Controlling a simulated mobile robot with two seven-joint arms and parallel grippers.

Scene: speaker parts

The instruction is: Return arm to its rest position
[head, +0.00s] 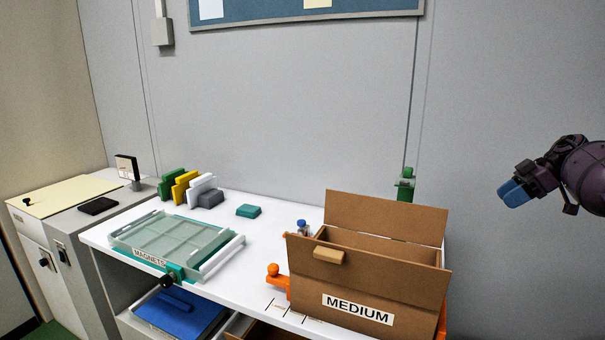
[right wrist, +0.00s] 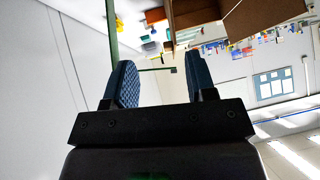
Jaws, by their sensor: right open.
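My right gripper (head: 513,193) is at the right of the head view, raised in front of the grey wall and to the right of the cardboard box. It holds nothing. In the right wrist view its two blue fingers (right wrist: 160,85) stand apart with an empty gap between them. My right arm (head: 585,175) comes in from the right edge. My left gripper is not in the head view.
The open cardboard box (head: 400,288) marked MEDIUM stands on the white table (head: 265,270). The MAGNETS tray (head: 175,240) lies to its left. Coloured blocks (head: 187,187) stand behind the tray. A grey cabinet (head: 95,225) stands at far left. The space around my right gripper looks clear.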

